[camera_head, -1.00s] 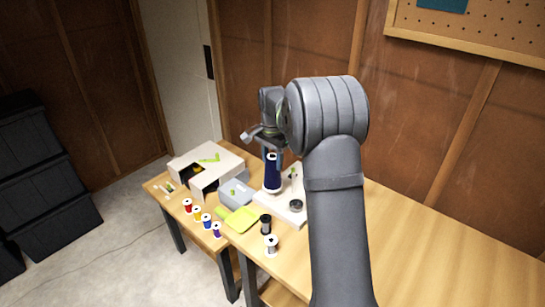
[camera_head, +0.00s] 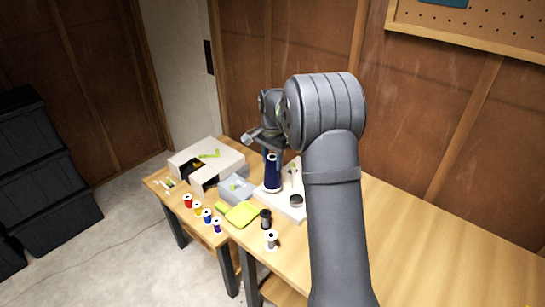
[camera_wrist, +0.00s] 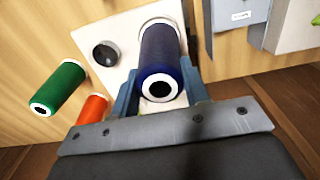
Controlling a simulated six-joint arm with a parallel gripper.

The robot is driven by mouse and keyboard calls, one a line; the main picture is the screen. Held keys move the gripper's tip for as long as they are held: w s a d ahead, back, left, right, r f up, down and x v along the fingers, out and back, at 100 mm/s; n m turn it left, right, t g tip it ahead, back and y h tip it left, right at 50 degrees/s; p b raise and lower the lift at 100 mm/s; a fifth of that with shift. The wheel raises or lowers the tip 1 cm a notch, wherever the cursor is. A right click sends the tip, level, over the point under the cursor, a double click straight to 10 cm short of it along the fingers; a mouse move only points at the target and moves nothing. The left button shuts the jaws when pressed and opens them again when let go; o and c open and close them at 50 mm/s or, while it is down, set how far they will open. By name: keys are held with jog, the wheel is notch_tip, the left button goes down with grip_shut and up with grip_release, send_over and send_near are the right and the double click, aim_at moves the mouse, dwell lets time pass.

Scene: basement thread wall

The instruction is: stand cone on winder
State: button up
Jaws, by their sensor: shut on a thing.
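The navy thread cone (camera_head: 272,174) is upright in the head view, over the left part of the winder's white base (camera_head: 297,213). My gripper (camera_head: 272,156) holds the cone near its top from above. In the wrist view, my gripper (camera_wrist: 160,87) has its two blue-grey fingers on either side of the cone (camera_wrist: 163,52), whose dark top hole faces the camera. The white base (camera_wrist: 123,36) with its dark round knob (camera_wrist: 105,53) lies beyond.
A grey box (camera_head: 236,189), a lime tray (camera_head: 242,213) and a white machine (camera_head: 228,162) stand left of the winder. A black spool (camera_head: 265,219) and a white-ended spool (camera_head: 271,240) stand in front. Small coloured spools line the left edge. The table's right side is clear.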

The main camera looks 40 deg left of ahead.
jog(key=shift+f, duration=0.65)
jog(key=o, duration=1)
jog(key=shift+c, duration=0.2)
jog(key=shift+r, duration=0.1)
notch_tip(320, 180, up, 7)
jog(key=shift+f, duration=2.9)
